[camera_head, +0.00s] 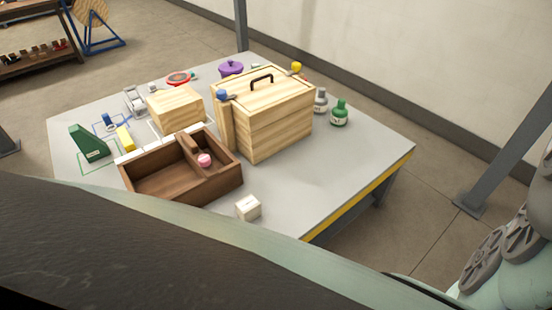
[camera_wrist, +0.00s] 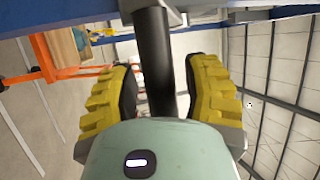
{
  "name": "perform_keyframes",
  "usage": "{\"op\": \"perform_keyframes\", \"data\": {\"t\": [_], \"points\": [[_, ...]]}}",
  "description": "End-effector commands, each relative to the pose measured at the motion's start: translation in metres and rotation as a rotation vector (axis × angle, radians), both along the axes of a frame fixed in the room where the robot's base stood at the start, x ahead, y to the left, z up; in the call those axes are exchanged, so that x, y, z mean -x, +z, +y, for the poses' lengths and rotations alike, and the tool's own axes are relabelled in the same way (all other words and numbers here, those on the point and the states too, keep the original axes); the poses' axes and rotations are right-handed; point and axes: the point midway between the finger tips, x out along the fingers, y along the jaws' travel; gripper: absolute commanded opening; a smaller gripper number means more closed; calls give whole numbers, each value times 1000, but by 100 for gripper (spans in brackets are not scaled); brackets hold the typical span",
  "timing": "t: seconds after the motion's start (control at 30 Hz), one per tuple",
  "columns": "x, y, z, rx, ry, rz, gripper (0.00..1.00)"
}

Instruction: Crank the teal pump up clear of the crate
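In the wrist view my gripper (camera_wrist: 160,90) has its two yellow ribbed fingers on either side of a black cylindrical bar (camera_wrist: 155,60), possibly the crank's grip. Gaps show between the bar and both fingers, wider on the right, so the fingers look open around it. The bar's upper end meets a grey plate (camera_wrist: 150,6). At the upper left a tan wooden shape (camera_wrist: 60,40), perhaps the crate, has a small teal patch (camera_wrist: 80,38) at its edge; I cannot tell whether this is the pump. My gripper does not show in the head view.
A blue beam (camera_wrist: 215,28) and an orange frame (camera_wrist: 42,58) lie near the gripper. In the head view, a grey table (camera_head: 340,165) holds a lidded wooden box (camera_head: 270,125), a brown tray (camera_head: 165,195) and small items.

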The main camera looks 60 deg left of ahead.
Motion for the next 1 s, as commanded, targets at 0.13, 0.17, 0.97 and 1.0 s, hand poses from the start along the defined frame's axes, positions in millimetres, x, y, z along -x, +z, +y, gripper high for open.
{"op": "perform_keyframes", "data": {"t": [0.13, 0.17, 0.97, 1.0], "points": [[-1, 0, 1, 0, 2, 1, 31], [-1, 0, 1, 0, 2, 1, 28], [0, 5, 1, -22, -1, 2, 0], [0, 6, 1, -25, -1, 2, 0]]}}
